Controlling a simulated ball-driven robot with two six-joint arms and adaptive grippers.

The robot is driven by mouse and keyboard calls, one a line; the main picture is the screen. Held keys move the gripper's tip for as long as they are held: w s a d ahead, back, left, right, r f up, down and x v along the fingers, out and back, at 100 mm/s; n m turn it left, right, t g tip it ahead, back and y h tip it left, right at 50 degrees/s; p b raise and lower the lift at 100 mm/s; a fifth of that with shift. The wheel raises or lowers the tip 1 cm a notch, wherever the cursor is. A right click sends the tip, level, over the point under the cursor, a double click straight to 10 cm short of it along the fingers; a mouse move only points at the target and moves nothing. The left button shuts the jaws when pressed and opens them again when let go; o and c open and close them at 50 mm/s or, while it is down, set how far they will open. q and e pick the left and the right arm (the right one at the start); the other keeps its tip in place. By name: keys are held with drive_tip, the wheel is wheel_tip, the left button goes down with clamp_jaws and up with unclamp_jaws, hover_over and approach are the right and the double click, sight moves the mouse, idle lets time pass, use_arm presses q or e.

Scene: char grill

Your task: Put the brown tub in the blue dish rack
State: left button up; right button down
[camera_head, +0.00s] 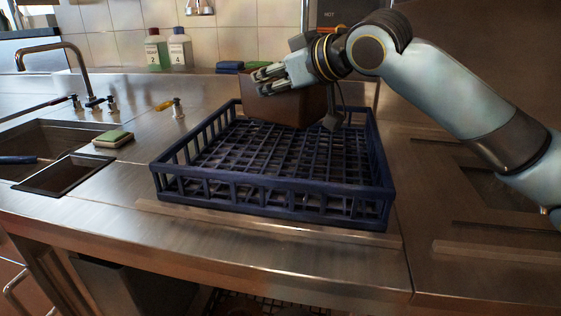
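The blue dish rack (273,198) stands on the steel counter in the middle of the head view, with its slatted floor mostly bare. The brown tub (291,108) is at the rack's back right part, above or inside the rear edge; I cannot tell whether it touches the rack floor. My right gripper (268,80) reaches in from the right, with its fingers at the tub's upper rim and side. It appears closed on the tub's wall, though the far finger is partly hidden. My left gripper is not in view.
A sink (64,173) with a tap (75,55) is at the left. A green and white sponge (113,138) lies on the counter. Two bottles (180,50) stand at the back wall. The counter in front of the rack is clear.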

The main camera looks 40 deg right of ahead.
sight(259, 105)
wheel_tip(259, 105, down, 4)
wheel_tip(259, 105, down, 5)
drive_tip(key=shift+f+b, duration=0.1)
drive_tip(key=shift+b, duration=0.5)
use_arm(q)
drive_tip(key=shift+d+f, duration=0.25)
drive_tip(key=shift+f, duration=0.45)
use_arm(e)
drive_tip(key=c, duration=1.5)
unclamp_jaws()
